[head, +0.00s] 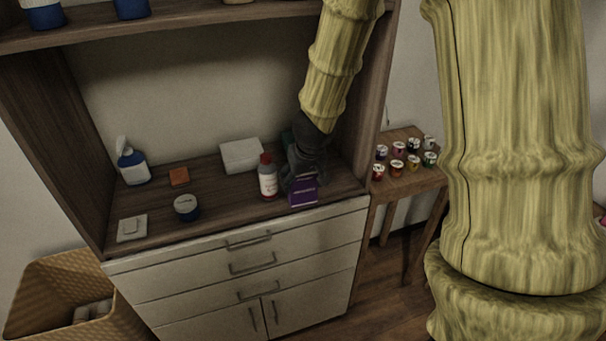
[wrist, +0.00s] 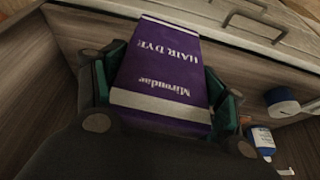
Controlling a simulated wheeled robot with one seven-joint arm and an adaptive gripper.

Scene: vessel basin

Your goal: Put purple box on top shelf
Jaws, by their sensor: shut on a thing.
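The purple box (head: 303,192), labelled hair dye, is at the front right of the cabinet's wooden counter (head: 225,215). My gripper (head: 301,178) is at the box from behind and above. In the wrist view the purple box (wrist: 165,70) sits between the two green-padded fingers of my gripper (wrist: 170,100), which are shut on it. Whether the box touches the counter is hard to tell. The top shelf (head: 180,27) runs across above the counter, with its upper side only partly in view.
A white bottle with a red cap (head: 268,178) stands just left of the box. A white box (head: 240,155), a round dark tin (head: 186,207), an orange item (head: 179,176) and a spray bottle (head: 132,163) are farther left. Blue-and-white containers (head: 44,14) stand on the top shelf's left.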

